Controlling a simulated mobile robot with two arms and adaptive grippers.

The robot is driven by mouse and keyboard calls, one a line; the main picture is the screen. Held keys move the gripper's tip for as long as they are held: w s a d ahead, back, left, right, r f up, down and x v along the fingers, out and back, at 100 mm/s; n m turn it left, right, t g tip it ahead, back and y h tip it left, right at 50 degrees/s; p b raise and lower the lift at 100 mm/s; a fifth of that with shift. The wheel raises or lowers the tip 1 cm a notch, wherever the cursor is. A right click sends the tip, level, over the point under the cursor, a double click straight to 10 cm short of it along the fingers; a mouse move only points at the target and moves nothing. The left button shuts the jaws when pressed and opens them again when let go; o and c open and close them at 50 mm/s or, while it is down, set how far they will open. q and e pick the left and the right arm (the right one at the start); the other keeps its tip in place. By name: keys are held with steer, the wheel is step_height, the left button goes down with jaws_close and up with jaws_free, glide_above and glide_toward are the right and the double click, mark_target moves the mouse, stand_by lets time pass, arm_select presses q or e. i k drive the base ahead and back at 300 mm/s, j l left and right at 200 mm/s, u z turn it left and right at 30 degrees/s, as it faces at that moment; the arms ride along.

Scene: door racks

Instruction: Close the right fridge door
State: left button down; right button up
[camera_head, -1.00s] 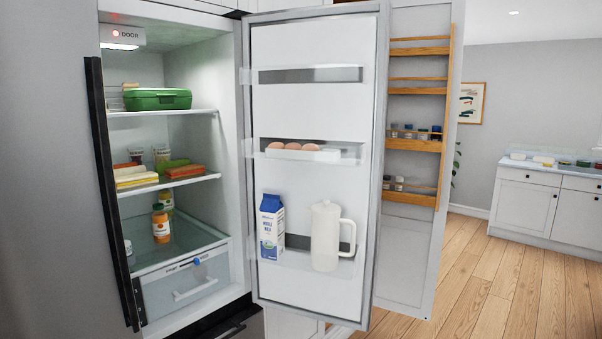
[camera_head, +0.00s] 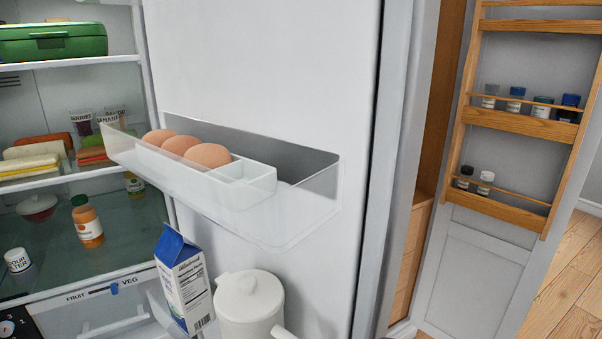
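The right fridge door (camera_head: 265,75) stands open, and its inner side faces me across the middle of the view. Its clear bin (camera_head: 315,200) holds brown eggs (camera_head: 185,147) in a white egg tray (camera_head: 262,183). Below are a blue and white milk carton (camera_head: 186,283), tilted in the picture, and a white pitcher (camera_head: 248,300) cut off by the bottom edge. The fridge interior (camera_head: 30,100) shows at left. The door's outer handle is hidden. Neither gripper is in view.
A second open door with wooden spice racks (camera_head: 520,122) and several small jars stands at right, beside a wooden cabinet interior (camera_head: 437,120). Fridge shelves hold a green box (camera_head: 52,42), an orange bottle (camera_head: 87,222) and other food. Wood floor (camera_head: 575,305) shows at lower right.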

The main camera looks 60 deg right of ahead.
mark_target(331, 95)
steer(key=k+l, duration=0.1)
steer(key=l, duration=0.6)
steer(key=k+l, duration=0.1)
steer(key=l, duration=1.25)
steer(key=k, duration=0.05)
